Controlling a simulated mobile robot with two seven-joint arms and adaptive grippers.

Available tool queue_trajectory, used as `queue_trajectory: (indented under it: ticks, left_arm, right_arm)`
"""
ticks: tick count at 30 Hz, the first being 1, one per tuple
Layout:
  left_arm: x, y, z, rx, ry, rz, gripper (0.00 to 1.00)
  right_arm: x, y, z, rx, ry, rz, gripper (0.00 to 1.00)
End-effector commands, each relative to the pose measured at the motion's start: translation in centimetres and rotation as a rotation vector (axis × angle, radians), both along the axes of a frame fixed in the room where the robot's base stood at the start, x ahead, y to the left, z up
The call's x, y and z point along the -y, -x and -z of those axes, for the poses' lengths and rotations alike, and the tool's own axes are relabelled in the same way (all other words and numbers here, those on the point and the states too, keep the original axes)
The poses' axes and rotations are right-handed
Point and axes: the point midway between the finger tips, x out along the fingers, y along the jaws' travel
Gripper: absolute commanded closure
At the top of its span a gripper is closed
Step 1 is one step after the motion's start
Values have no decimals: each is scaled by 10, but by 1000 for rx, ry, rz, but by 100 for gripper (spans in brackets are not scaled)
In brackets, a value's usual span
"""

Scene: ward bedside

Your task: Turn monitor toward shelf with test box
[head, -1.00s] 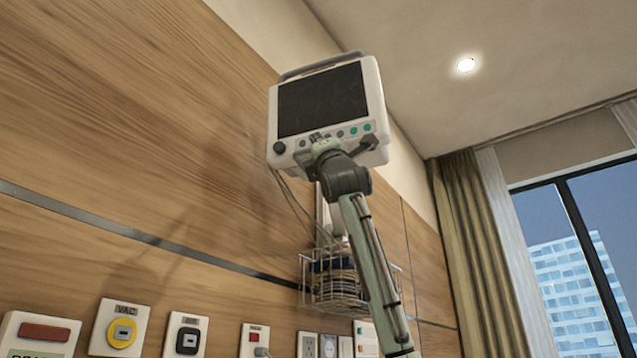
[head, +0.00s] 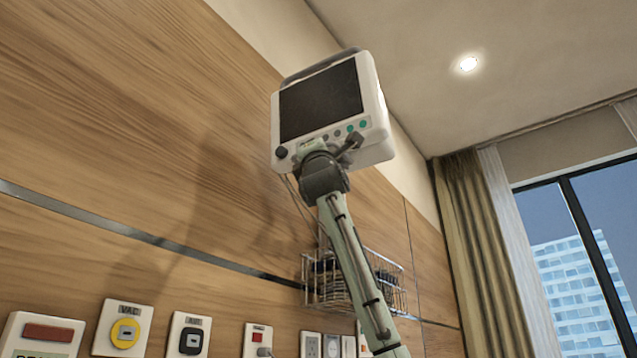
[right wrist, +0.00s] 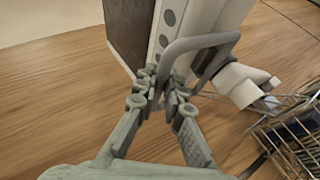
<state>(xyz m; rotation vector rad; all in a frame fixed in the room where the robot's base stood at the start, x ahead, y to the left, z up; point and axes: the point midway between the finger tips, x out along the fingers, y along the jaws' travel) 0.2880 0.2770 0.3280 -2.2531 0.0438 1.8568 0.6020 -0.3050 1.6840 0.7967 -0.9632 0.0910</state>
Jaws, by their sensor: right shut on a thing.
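The monitor (head: 320,102) is a white box with a dark screen and a row of buttons, mounted high by the wood wall. Its face is angled to the left and its right side shows. My right gripper (head: 318,146) is at its lower front edge, mostly hidden behind my wrist. In the right wrist view, my right gripper (right wrist: 167,92) is shut on a grey bar handle (right wrist: 205,41) that loops out from the monitor (right wrist: 178,30). A white mount arm (right wrist: 240,82) joins behind it. My left gripper, the shelf and the test box are not in view.
A wire basket (head: 390,284) with dark contents hangs on the wall below the monitor, close behind my right arm. Wall outlets (head: 124,328) line the lower wall. A curtain (head: 478,240) and window stand to the right, with open air between.

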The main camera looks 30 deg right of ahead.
Motion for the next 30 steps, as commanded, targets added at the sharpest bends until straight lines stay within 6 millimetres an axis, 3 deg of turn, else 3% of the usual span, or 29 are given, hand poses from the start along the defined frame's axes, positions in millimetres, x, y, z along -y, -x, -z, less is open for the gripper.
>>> queue_trajectory:
  ticks: [6,7,12,23,30]
  left_arm:
    - [0,0,-1,0,0,0,60]
    - [0,0,-1,0,0,0,60]
    - [0,0,-1,1,0,0,60]
    - [-1,1,0,0,-2,3,60]
    - [0,0,0,0,0,1,60]
  right_arm:
    - [1,0,-1,1,0,-1,100]
    - [0,0,-1,1,0,-2,87]
    - [1,0,-1,1,-1,-2,69]
    - [-1,2,3,0,1,-2,69]
    - [-10,24,31,2,2,-1,69]
